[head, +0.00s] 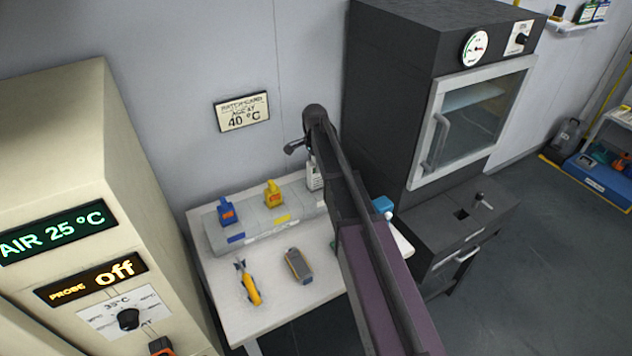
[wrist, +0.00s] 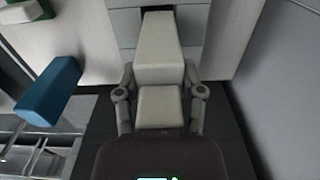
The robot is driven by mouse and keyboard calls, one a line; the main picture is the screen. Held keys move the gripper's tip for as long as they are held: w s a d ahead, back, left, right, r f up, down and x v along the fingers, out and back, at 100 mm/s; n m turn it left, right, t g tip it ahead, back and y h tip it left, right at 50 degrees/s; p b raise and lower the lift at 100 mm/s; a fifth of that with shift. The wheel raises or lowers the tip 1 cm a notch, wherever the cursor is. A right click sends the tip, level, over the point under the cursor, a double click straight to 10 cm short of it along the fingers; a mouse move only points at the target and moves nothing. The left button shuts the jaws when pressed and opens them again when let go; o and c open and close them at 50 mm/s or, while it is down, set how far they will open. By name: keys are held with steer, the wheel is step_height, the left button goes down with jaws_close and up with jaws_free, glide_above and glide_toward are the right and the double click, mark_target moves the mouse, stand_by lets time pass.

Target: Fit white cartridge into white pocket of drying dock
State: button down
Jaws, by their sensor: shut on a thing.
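My gripper (wrist: 160,98) is shut on the white cartridge (wrist: 160,62), with one finger on each side of it in the wrist view. In the head view the white cartridge (head: 314,175) shows beside my arm, at the right part of the grey drying dock (head: 240,238). My arm covers that end of the dock, so I cannot tell whether the cartridge is seated in the white pocket or above it. A blue cartridge (head: 227,212) and a yellow cartridge (head: 273,194) stand upright on the dock, each behind a label of its own colour.
A yellow tool (head: 249,284) and a grey-orange device (head: 298,265) lie on the white table (head: 262,313) in front of the dock. A blue-topped object (head: 383,205) stands right of my arm. A dark oven (head: 405,100) stands at the right, a cream cabinet (head: 140,170) at the left.

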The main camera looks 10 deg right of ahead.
mark_target(315, 175)
steer(key=shift+f+b, duration=0.4)
steer(key=shift+f, duration=0.25)
steer(key=shift+f+b, duration=1.85)
steer(key=shift+f, duration=0.05)
steer(key=shift+f, duration=0.15)
steer(key=shift+c, duration=1)
jaws_free()
step_height(315, 175, up, 12)
steer(key=p, duration=1.2)
steer(key=shift+r, duration=0.2)
steer(key=shift+s, duration=0.1)
